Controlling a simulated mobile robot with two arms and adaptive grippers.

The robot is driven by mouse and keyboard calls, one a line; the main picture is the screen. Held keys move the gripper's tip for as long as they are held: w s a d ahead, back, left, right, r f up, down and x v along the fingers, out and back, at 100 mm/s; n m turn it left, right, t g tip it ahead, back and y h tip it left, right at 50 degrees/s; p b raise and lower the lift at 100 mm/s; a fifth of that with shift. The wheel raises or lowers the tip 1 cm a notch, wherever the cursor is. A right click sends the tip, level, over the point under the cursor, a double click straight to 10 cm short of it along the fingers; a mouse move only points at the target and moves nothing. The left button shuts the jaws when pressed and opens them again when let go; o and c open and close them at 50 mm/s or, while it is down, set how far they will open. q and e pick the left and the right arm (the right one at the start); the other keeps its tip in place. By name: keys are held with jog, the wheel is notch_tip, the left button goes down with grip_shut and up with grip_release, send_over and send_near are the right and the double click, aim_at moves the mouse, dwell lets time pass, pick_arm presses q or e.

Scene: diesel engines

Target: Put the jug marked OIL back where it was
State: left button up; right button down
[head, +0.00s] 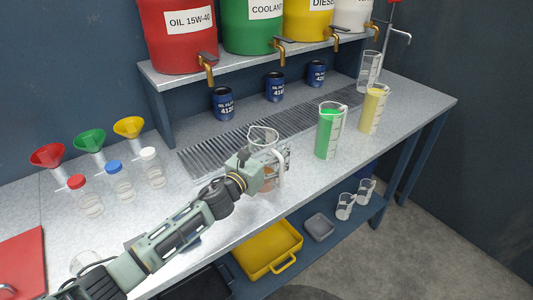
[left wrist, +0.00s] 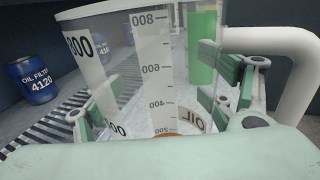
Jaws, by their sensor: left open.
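The clear jug marked OIL (head: 263,135) stands at the front of the bench by the drain grate, partly hidden behind my left gripper (head: 270,158). A little amber liquid shows low in it. In the left wrist view the jug (left wrist: 120,45) fills the middle, with its scale, OIL label and white handle (left wrist: 300,80). My left gripper (left wrist: 170,100) is open, with its fingers on either side of the jug. I cannot tell if they touch it. My right gripper is not in view.
A green-filled jug (head: 328,132), a yellow-filled jug (head: 374,110) and an empty jug (head: 368,72) stand to the right. Blue oil filters (head: 223,104) stand behind the slotted drain grate (head: 215,150). Capped bottles (head: 120,182) and funnels (head: 90,140) are at left. Taps (head: 207,68) overhang the back.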

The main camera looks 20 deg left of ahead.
pick_arm(q)
jog(key=b+v, duration=0.1)
jog(key=v, duration=1.1)
jog(key=shift+b, duration=0.4)
jog(key=shift+d+r, duration=0.1)
